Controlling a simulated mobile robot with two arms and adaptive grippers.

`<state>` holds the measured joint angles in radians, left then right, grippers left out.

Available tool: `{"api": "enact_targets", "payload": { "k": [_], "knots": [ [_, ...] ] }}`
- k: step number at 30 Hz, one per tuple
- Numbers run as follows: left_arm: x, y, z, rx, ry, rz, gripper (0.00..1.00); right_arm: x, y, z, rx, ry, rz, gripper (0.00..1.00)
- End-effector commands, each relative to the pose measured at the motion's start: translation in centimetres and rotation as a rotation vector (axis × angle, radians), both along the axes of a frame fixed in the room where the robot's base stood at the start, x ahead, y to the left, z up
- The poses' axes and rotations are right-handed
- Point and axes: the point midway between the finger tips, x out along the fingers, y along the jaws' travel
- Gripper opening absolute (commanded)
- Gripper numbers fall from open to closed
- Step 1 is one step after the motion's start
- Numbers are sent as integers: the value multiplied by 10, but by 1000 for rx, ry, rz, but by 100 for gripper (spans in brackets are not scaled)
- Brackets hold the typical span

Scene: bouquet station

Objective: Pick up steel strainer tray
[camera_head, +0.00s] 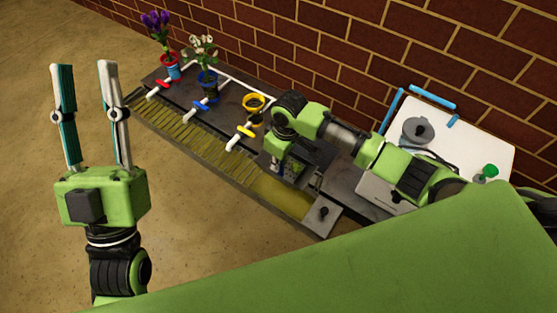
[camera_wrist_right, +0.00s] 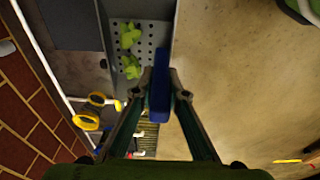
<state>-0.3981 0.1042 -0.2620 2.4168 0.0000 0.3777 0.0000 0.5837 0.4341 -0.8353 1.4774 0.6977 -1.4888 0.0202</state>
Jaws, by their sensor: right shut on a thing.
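The steel strainer tray shows in the right wrist view as a grey, perforated tray (camera_wrist_right: 146,64) with green pieces lying in it. A blue handle-like piece (camera_wrist_right: 160,85) stands at its near right side. My right gripper (camera_wrist_right: 159,92) is shut on this blue piece, one finger on each side. I cannot see clearly how the blue piece joins the tray. In the head view my right arm reaches down over the bench and hides most of the tray. My left gripper (camera_head: 85,68) is open and empty, raised at the left, well away from the bench.
Purple flowers (camera_head: 155,22) and white flowers (camera_head: 201,46) stand in holders along the bench beside a yellow ring holder (camera_head: 254,102). A white board (camera_head: 478,138) carries a grey round lid (camera_head: 417,130). A brick wall runs behind. Floor at the left is clear.

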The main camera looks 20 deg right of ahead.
Motion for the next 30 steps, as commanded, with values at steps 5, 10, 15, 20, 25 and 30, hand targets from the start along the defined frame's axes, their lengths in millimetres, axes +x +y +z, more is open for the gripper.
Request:
{"api": "enact_targets", "payload": {
  "k": [5,10,15,20,25,30],
  "knots": [
    [8,-1,-7,15,50,3,33,0,0,2,1,-1,0,0],
    [16,-2,-15,29,99,6,33,0,0,4,1,-1,0,0],
    [22,-3,-22,44,147,9,33,0,0,6,1,-1,0,0],
    [29,-4,-30,57,192,11,33,0,0,7,1,-1,0,0],
    [34,-4,-39,70,239,14,33,0,0,9,1,-1,0,0],
    [40,-5,-48,84,287,16,33,0,0,10,1,-1,0,0]
  ]
}}
